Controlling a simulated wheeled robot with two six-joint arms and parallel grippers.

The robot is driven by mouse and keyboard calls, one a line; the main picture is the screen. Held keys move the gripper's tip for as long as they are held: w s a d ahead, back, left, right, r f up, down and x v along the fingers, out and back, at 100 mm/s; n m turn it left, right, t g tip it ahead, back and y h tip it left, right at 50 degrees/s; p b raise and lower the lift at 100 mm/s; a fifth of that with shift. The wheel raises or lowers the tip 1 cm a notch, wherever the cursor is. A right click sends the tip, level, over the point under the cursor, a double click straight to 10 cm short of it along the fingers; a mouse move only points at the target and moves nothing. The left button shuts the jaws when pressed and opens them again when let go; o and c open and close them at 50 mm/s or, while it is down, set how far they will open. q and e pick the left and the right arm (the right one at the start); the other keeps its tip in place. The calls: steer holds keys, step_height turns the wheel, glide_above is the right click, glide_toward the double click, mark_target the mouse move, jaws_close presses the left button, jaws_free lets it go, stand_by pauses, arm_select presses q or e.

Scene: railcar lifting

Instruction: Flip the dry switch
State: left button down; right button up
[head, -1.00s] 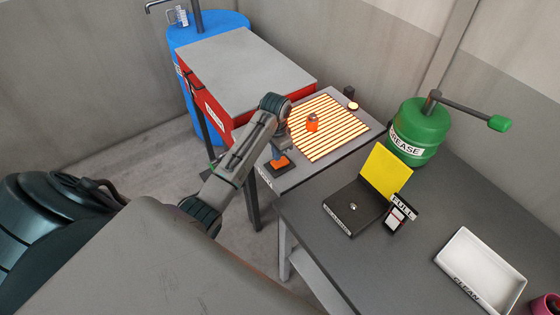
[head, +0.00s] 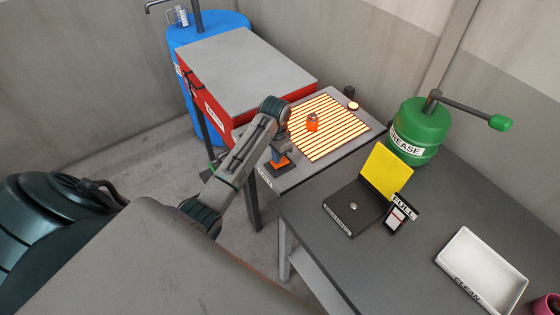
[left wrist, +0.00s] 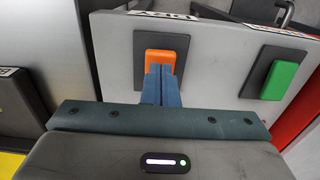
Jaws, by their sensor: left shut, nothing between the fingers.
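An orange switch (head: 280,162) on a dark plate sits at the near left corner of the grey table that carries the glowing grille (head: 335,130). It also shows in the left wrist view (left wrist: 168,57), under a partly cut-off label. My left gripper (head: 279,157) is shut and empty. Its blue fingertips (left wrist: 161,70) are at the lower part of the orange switch in the wrist view and hide some of it; they seem to touch it. A green switch (left wrist: 282,80) on a similar plate is to the right in that view. My right gripper is out of view.
A small orange part (head: 312,123) stands on the glowing grille. A red box with a grey lid (head: 245,70) and a blue drum (head: 205,25) stand behind. The dark table holds a black box with a yellow lid (head: 388,172), a green grease pump (head: 420,130) and a white tray (head: 480,270).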

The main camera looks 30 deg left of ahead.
arm_select(q)
steer(key=shift+s+f, duration=0.1)
steer(key=shift+f, duration=0.55)
stand_by(0.3)
steer(key=shift+w+r+p, duration=0.2)
steer(key=shift+r+p, duration=0.55)
steer(key=shift+r, duration=0.75)
steer(key=shift+s+r, duration=0.1)
steer(key=shift+r, duration=1.9)
